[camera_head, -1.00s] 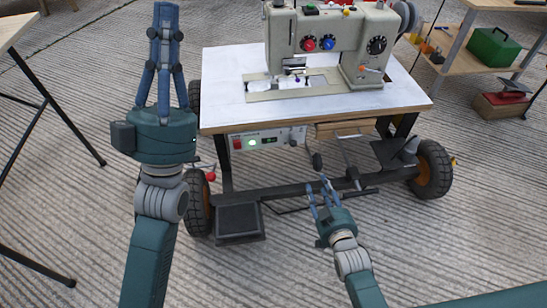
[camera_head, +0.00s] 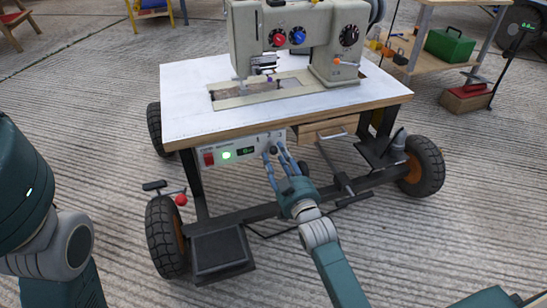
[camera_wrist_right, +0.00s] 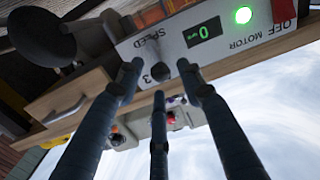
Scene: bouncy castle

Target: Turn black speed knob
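The black speed knob (camera_wrist_right: 160,71) sits on the white control panel (camera_wrist_right: 205,50), next to the word SPEED, in the right wrist view. The panel (camera_head: 222,147) also shows under the sewing table's front edge in the head view, where my fingers partly cover the knob's area. My right gripper (camera_head: 275,152) is at the panel's right end with its fingers spread. In the wrist view two fingertips of the right gripper (camera_wrist_right: 160,72) lie either side of the knob, with the third finger below; contact cannot be told. Only part of my left arm shows at the left edge, no fingers.
The panel has a green light (camera_head: 227,155), a small display (camera_head: 246,151) reading 0 in the wrist view, and a red switch (camera_head: 208,158). A wooden drawer (camera_head: 322,133) is right of it. The sewing machine (camera_head: 340,45) stands on the white tabletop (camera_head: 190,85).

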